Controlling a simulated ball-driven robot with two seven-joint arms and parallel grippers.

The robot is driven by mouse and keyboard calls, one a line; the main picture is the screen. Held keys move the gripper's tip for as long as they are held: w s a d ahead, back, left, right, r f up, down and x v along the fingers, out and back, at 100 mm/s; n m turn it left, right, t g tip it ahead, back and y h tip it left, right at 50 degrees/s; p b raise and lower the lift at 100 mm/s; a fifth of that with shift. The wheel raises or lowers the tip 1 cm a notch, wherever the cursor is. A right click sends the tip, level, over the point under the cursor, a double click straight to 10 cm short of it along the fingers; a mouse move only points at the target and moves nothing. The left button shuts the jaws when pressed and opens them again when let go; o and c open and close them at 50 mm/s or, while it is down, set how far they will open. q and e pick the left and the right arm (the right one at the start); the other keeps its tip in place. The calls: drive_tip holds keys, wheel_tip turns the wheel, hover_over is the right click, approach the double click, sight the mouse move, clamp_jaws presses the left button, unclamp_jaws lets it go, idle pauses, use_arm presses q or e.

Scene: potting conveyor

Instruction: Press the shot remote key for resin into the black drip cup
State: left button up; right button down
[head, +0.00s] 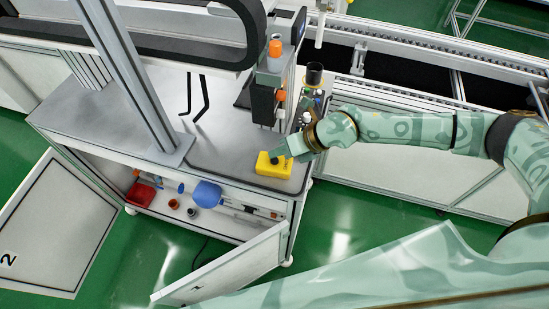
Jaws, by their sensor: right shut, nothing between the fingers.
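A yellow box (271,168), seemingly the shot remote, lies near the front right edge of the grey bench top. My right arm reaches in from the right, and its gripper (281,157) is shut with nothing held, over the box's upper side. The gripper covers part of the box, and I cannot tell whether it touches the key. A dark cup-shaped thing (314,76) stands behind my right wrist, perhaps the black drip cup; I cannot see resin in it. My left gripper is not in view.
A dispenser with an orange cap (275,49) stands behind the box. An upright grey post (130,80) rises from the bench top (120,120). A shelf below holds a red bin (140,194) and a blue item (207,194). A cabinet door (232,270) hangs open in front.

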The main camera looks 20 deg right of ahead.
drive_tip(key=shift+f, duration=0.2)
drive_tip(key=shift+f, duration=0.2)
drive_tip(key=shift+f, duration=0.45)
idle(0.8)
drive_tip(key=shift+r, duration=0.1)
drive_tip(key=shift+r+p, duration=0.8)
drive_tip(key=shift+p, duration=0.05)
wheel_tip(320, 180, up, 5)
drive_tip(key=p, duration=0.5)
